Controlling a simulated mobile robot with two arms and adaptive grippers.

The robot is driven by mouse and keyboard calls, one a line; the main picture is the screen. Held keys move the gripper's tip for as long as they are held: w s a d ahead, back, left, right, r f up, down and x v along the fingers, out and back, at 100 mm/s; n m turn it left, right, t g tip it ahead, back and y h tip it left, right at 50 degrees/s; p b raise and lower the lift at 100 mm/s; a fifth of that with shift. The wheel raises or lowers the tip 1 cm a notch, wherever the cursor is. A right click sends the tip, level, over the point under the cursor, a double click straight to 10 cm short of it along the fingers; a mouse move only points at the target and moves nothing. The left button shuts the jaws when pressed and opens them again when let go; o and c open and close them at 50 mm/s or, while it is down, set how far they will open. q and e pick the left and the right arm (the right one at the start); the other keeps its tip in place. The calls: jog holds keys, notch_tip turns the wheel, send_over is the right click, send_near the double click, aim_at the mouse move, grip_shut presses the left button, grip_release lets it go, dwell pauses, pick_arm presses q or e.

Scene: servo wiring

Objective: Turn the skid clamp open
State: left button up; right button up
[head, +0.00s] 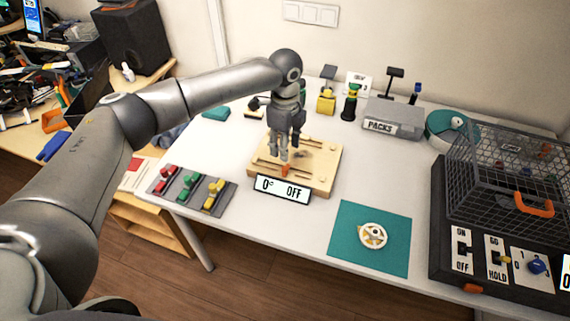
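A wooden board (325,168) with slots and small pegs lies on the white table. A small orange piece (286,170) at its front edge may be the skid clamp; it is too small to be sure. A sign reading "0° OFF" (283,189) stands at the board's front. My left gripper (279,156) points down over the left-middle of the board, just behind the orange piece. Its fingers hide part of the board, and I cannot tell whether they touch anything or how far apart they are. My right gripper is not in view.
A switch panel with red, green and yellow handles (188,207) lies left of the board. A teal mat (348,221) with a white wheel (373,235) lies at right front. A wire cage (508,176) stands at right. A grey PACKS box (393,119) stands behind.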

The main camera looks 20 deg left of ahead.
aim_at(285, 168)
pick_arm(q)
notch_tip(285, 168, down, 9)
jog(key=shift+r+p, duration=0.1)
jog(key=shift+p, duration=0.5)
grip_shut()
